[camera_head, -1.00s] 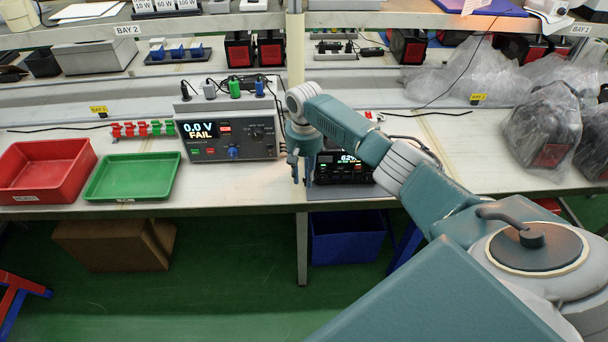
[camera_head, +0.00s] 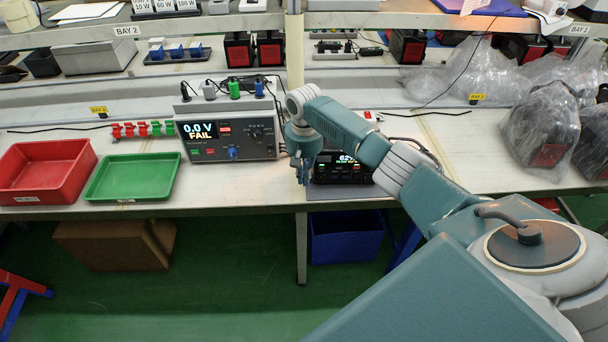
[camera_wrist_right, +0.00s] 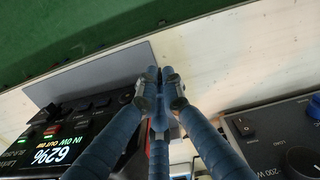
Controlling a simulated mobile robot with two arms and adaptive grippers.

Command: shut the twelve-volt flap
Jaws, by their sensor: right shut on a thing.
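The black power station (camera_head: 345,168) stands on a grey mat on the bench, partly behind my right arm. Its lit screen shows 62% in the wrist view (camera_wrist_right: 52,150). Several small dark parts line its front; I cannot tell which is the twelve-volt flap or how it stands. My right gripper (camera_head: 303,180) points down at the station's left front corner. In the wrist view its fingertips (camera_wrist_right: 160,82) are drawn together over the mat's edge, to the right of the station's front. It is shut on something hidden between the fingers. My left gripper is out of view.
A grey tester (camera_head: 228,135) reading "0.0 V FAIL" stands close to the left of my right gripper. The grey mat (camera_wrist_right: 110,72) reaches the bench front. A green tray (camera_head: 132,178) and a red bin (camera_head: 45,172) are farther left. Bagged units (camera_head: 543,130) stand at right.

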